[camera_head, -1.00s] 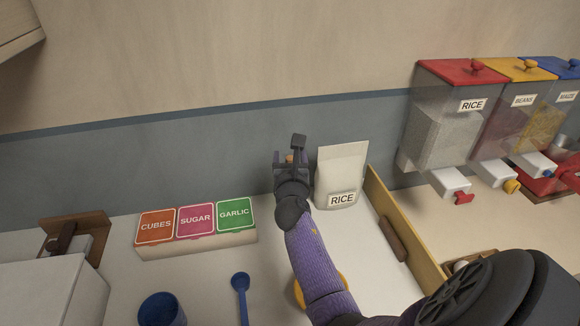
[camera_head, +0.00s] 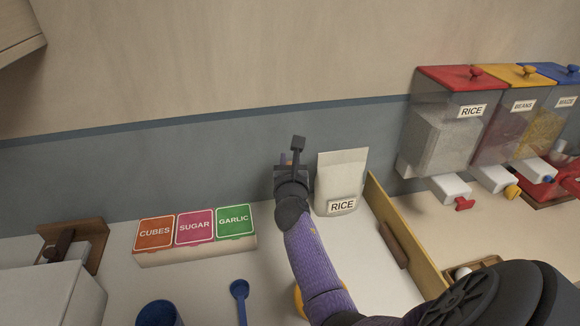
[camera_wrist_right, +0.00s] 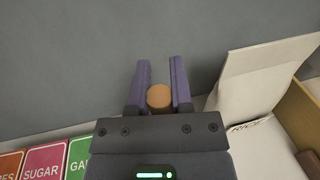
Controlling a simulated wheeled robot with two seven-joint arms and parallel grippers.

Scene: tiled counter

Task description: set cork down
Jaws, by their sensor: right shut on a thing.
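The cork (camera_wrist_right: 159,97) is a round tan piece between the two purple fingers of my right gripper (camera_wrist_right: 160,88) in the right wrist view. The fingers are shut on it. In the head view my right gripper (camera_head: 292,165) is in front of the blue-grey wall, just left of the white rice bag (camera_head: 341,182). Only a small bit of the cork shows there, mostly hidden by the gripper. The rice bag stands upright and also shows at the right in the wrist view (camera_wrist_right: 262,80). My left gripper is not in view.
A box with CUBES, SUGAR and GARLIC lids (camera_head: 196,254) sits left of my right arm. A blue spoon (camera_head: 239,290) and a blue cup (camera_head: 158,313) are in front. A wooden board edge (camera_head: 404,235) is at right, dispensers (camera_head: 448,130) beyond. Bare counter lies around the spoon.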

